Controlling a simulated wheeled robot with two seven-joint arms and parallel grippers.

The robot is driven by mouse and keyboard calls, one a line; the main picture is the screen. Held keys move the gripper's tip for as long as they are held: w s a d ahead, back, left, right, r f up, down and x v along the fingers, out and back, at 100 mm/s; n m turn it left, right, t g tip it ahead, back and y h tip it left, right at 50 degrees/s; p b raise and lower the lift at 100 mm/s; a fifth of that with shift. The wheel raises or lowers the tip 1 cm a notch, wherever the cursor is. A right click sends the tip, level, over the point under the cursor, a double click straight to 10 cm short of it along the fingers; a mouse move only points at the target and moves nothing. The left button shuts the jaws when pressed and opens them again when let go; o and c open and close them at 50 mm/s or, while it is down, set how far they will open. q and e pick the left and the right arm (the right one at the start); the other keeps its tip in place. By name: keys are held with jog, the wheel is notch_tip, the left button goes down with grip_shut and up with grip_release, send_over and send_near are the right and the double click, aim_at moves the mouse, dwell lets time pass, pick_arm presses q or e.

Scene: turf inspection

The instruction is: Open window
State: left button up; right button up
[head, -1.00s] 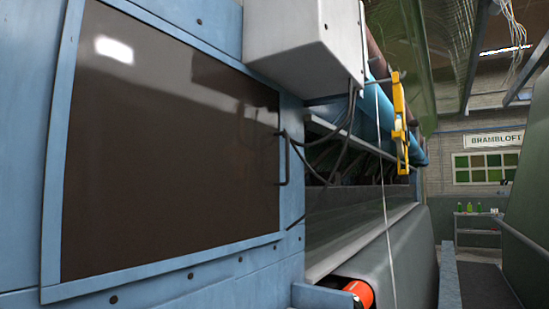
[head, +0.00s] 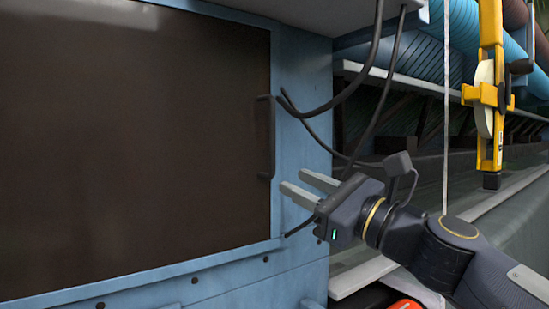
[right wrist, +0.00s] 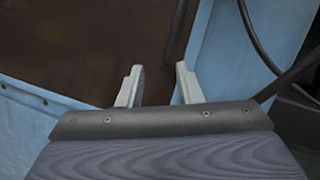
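The window (head: 130,140) is a large dark pane in a blue frame on the machine's side, and it looks shut. Its black upright handle (head: 265,137) sits at the pane's right edge. My right gripper (head: 302,185) is open and empty, just right of and slightly below the handle, its fingers pointing left toward the window. In the right wrist view the two fingers (right wrist: 158,85) are apart, with the dark pane (right wrist: 100,45) ahead and the handle's lower part (right wrist: 177,35) just beyond them. My left gripper is not in view.
Black cables (head: 375,80) hang from above, just right of the handle and near my right gripper. A yellow tool (head: 490,95) hangs farther right, in front of blue rollers (head: 455,35). Blue machine panel (head: 300,90) borders the pane.

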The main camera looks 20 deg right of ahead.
aim_at(272, 169)
jog(key=w+a+r+m, duration=0.1)
jog(key=w+r, duration=0.1)
jog(key=w+a+r+m+t+p, duration=0.1)
jog(key=w+r+m, duration=0.1)
jog(key=w+r, duration=0.1)
jog(key=w+a+r+m+t+p, duration=0.1)
jog(key=w+r, duration=0.1)
jog(key=r, duration=0.1)
jog(key=shift+w+a, duration=0.15)
jog(key=shift+c, duration=0.3)
grip_shut()
